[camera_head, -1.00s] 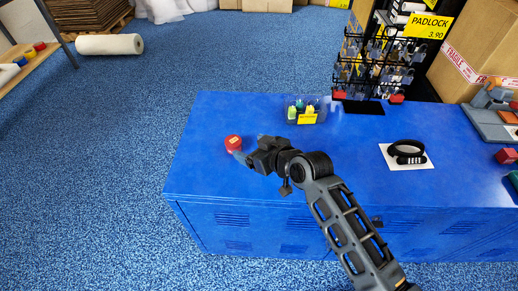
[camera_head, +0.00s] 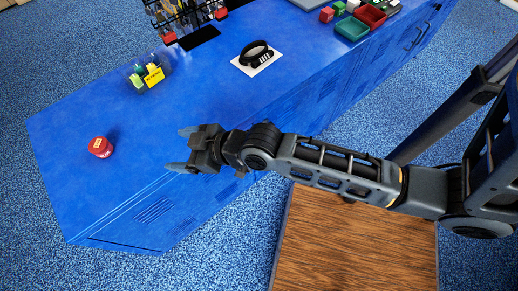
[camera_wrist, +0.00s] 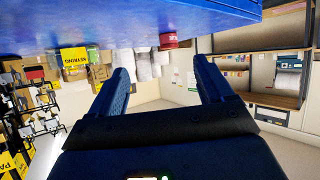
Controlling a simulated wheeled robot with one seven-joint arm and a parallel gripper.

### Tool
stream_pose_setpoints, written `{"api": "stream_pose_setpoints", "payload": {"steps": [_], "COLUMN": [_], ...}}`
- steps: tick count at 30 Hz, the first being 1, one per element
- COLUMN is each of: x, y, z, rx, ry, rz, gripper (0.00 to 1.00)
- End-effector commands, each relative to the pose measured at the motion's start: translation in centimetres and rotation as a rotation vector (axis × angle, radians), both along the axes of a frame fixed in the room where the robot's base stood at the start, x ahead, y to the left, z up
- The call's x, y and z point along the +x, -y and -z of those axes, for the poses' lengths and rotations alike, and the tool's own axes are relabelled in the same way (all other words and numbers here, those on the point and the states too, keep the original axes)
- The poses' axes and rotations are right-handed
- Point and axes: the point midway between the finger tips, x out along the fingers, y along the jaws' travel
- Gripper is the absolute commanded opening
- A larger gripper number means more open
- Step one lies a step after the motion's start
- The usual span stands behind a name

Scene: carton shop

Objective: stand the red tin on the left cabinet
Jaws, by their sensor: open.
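The red tin (camera_head: 100,147) stands on the blue cabinet top (camera_head: 75,115), near its left end in the head view. My gripper (camera_head: 180,150) is to the right of the tin, clearly apart from it, by the cabinet's front edge. Its fingers are spread and nothing is between them. In the wrist view the picture is upside down; the tin (camera_wrist: 168,41) shows at the top beyond the open fingers of my gripper (camera_wrist: 160,85), against the blue cabinet top (camera_wrist: 100,22).
A black ring-shaped lock on a white card (camera_head: 257,58), a padlock rack (camera_head: 185,20) and coloured trays (camera_head: 352,27) stand farther along. A wooden surface (camera_head: 350,245) lies below my arm. The cabinet top around the tin is clear.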

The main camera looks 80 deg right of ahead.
Motion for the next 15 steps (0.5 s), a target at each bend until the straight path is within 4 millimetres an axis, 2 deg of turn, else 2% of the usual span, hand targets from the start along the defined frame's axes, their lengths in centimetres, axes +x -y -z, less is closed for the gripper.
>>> {"api": "stream_pose_setpoints", "payload": {"steps": [1,6,11,15], "x": [-2.7,-9.8,-15.8,-20.1], "y": [-0.1,-0.6,-1.4,-2.3], "z": [-0.1,-2.3,-5.8,-9.5], "rx": [-0.006,-0.008,0.0,0.019], "ry": [0.003,0.045,0.09,0.129], "rz": [0.009,0.036,0.048,0.052], "gripper": [0.8,0.8,0.8,0.8]}}
